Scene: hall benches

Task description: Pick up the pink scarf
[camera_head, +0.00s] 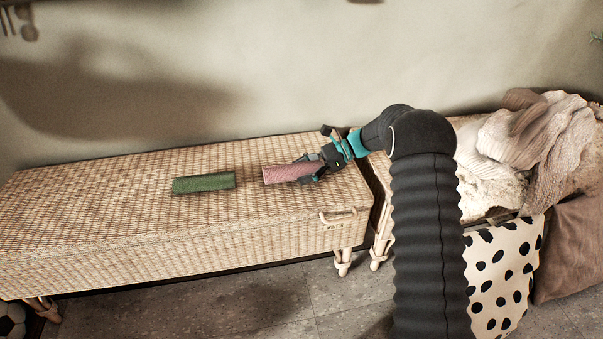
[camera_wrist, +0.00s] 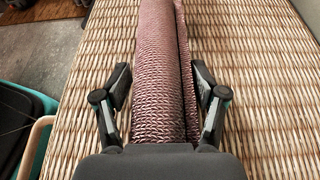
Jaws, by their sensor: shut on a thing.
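The pink scarf (camera_head: 283,173) is a rolled knitted bundle on the wicker bench top, near the bench's right end. My gripper (camera_head: 308,170) reaches in from the right and is shut on the scarf's right end. In the wrist view the scarf (camera_wrist: 160,75) runs lengthwise between the two fingers of my gripper (camera_wrist: 160,85), one on each side. A lengthwise fold shows along its right side. The scarf appears to rest on or just above the wicker; I cannot tell which.
A green roll (camera_head: 204,183) lies left of the scarf on the wicker bench (camera_head: 110,220). A second bench at right holds pale blankets (camera_head: 535,130). A dotted cushion (camera_head: 503,275) and a brown cushion (camera_head: 572,245) lean there. The bench's left part is clear.

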